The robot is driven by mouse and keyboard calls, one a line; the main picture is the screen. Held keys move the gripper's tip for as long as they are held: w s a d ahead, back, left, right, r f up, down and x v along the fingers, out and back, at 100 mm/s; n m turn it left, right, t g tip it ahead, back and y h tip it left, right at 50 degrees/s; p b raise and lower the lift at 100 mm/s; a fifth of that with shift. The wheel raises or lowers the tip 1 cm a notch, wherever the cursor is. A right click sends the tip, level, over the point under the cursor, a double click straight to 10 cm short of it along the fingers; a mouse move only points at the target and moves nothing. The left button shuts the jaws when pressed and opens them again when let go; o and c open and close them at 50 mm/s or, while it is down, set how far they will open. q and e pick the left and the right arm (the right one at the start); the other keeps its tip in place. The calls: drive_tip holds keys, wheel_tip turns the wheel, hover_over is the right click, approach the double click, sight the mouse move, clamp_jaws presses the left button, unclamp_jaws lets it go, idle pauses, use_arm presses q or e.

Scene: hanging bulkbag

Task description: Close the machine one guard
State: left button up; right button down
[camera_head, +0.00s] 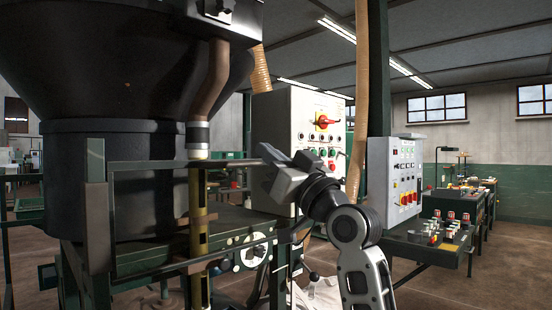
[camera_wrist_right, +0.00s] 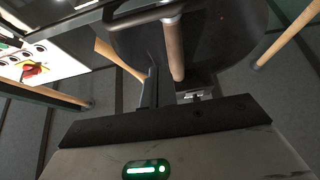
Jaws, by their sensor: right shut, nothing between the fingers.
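The machine one guard appears to be the dark green open frame (camera_head: 180,162) in front of the black hopper machine. Its thin top bar runs from the left post to my right gripper, and its lower bar crosses in front of the green machine bed. My right gripper (camera_head: 272,172) is shut and empty at the right end of the frame. I cannot tell whether it touches the bar. In the right wrist view my grey gripper body (camera_wrist_right: 170,158) fills the bottom, with dark bars and the hopper beyond it. My left gripper is not in view.
A grey control cabinet (camera_head: 285,118) with a red switch stands just behind my right gripper. A second button panel (camera_head: 395,170) is to the right. Open brown floor (camera_head: 500,265) lies at the right.

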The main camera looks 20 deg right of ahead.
sight(249, 164)
drive_tip(key=p+x, duration=0.2)
drive_tip(key=x, duration=0.4)
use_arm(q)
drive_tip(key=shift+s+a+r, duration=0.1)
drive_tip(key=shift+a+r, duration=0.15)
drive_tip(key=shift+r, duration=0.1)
use_arm(e)
drive_tip(key=f, duration=0.4)
drive_tip(key=shift+w+a+f, duration=0.1)
drive_tip(key=shift+w+a, duration=0.05)
drive_tip(key=shift+w, duration=0.1)
drive_tip(key=shift+f+b, duration=0.3)
use_arm(q)
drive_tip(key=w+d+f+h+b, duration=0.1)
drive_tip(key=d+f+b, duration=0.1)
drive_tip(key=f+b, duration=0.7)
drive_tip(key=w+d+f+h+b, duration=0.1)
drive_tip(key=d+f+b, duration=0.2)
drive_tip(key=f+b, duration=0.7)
drive_tip(key=b, duration=0.7)
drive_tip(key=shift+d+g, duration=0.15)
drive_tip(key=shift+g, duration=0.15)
use_arm(e)
wheel_tip(249, 164, down, 39)
drive_tip(key=shift+f, duration=0.2)
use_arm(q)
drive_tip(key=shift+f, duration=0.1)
